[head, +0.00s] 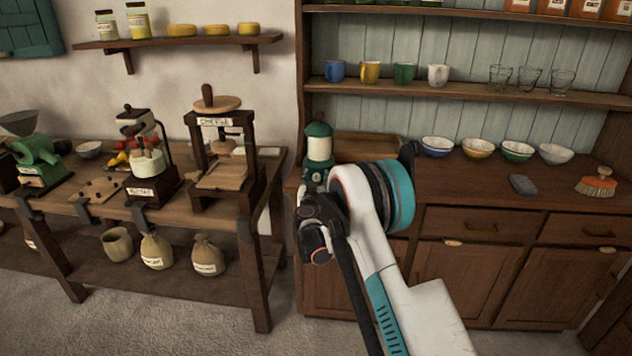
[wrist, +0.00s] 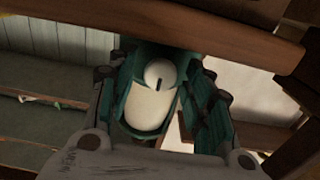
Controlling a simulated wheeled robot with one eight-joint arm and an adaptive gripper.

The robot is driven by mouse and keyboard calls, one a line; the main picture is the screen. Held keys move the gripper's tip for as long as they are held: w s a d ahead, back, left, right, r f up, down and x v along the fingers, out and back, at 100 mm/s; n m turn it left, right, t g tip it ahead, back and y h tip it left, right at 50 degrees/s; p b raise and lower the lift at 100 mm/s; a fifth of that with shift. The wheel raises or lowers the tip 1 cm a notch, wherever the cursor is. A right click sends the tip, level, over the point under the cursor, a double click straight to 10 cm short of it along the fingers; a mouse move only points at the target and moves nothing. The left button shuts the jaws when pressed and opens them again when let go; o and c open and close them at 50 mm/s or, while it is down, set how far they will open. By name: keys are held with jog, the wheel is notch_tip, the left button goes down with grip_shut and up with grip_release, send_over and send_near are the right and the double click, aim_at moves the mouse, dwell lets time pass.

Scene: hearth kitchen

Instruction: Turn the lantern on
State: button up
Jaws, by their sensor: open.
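The lantern (head: 319,143) has a green cap and base and a pale cream globe. It stands upright at the left end of the wooden counter in the head view, its base partly hidden by my arm. In the wrist view the lantern's cream body (wrist: 152,108) shows between my fingers, with a round white knob (wrist: 159,74) bearing a short dark mark. My gripper (wrist: 160,62) is open, with one teal finger on each side of the lantern. I cannot tell whether either finger touches it. In the head view the fingers are mostly hidden behind my wrist.
Several bowls, a sponge (head: 522,185) and a brush (head: 598,183) are to the right. A wooden shelf edge (wrist: 150,28) crosses the wrist view. A workbench with a cheese press (head: 222,150) stands left.

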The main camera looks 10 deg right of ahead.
jog(key=c, duration=1)
jog(key=shift+a+n, duration=0.1)
jog(key=shift+n, duration=2.2)
jog(key=shift+c, duration=0.2)
jog(key=o, duration=1)
jog(key=shift+o, duration=0.2)
jog(key=v, duration=1.2)
